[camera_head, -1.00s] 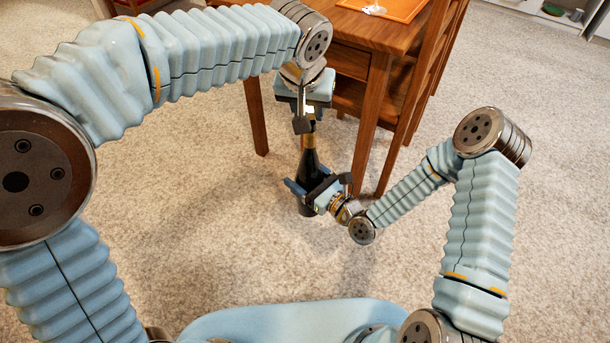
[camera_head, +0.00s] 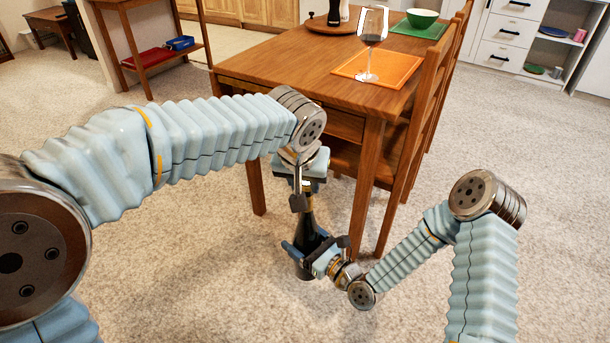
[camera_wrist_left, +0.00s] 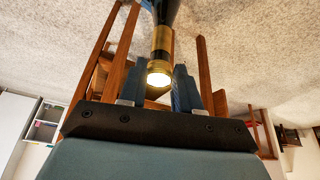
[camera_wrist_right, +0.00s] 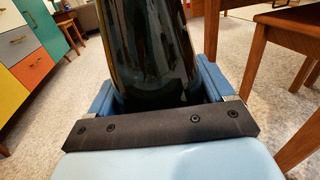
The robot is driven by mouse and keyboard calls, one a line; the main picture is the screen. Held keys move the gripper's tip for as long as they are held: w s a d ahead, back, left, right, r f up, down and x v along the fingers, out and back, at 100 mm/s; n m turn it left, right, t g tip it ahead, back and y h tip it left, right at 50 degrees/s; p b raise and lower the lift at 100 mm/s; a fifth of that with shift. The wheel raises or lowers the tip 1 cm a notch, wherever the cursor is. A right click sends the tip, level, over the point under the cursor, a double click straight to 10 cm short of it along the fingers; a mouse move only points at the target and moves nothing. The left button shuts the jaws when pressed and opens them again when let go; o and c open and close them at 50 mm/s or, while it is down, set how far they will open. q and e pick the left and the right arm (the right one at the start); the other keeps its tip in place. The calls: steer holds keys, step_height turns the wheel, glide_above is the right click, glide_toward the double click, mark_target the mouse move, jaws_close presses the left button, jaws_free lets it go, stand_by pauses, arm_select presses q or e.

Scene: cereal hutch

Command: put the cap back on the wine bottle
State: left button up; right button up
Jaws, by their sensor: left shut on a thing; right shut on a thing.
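The dark wine bottle (camera_head: 308,222) stands roughly upright in front of the wooden table, held off the table. My right gripper (camera_head: 307,246) is shut on its body from the right; the dark glass fills the right wrist view (camera_wrist_right: 150,50) between the fingers. My left gripper (camera_head: 303,198) points down from above, at the top of the neck. In the left wrist view the gold cap (camera_wrist_left: 158,68) sits between its fingers, in line with the neck (camera_wrist_left: 165,12). Whether the cap is fully seated or a small gap remains, I cannot tell.
The wooden table (camera_head: 290,62) stands just behind the grippers, with a chair (camera_head: 440,80) at its right. On it are a wine glass (camera_head: 371,36), an orange placemat (camera_head: 398,70) and a green bowl (camera_head: 422,18). The carpet (camera_head: 180,270) around is clear.

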arm_select(q)
steer(key=shift+f, duration=0.6)
arm_select(e)
steer(key=shift+r, duration=0.1)
stand_by(0.4)
jaws_close()
arm_select(q)
steer(key=w+m+g, duration=0.1)
steer(key=m+g, duration=0.2)
steer(key=m, duration=0.8)
steer(key=w+m+g+y, duration=0.1)
steer(key=m+g, duration=0.2)
steer(key=m, duration=0.7)
steer(key=w+m+g, duration=0.1)
steer(key=m+g, duration=0.2)
steer(key=m, duration=0.8)
steer(key=shift+w+d+m, duration=0.3)
steer(key=shift+w, duration=0.1)
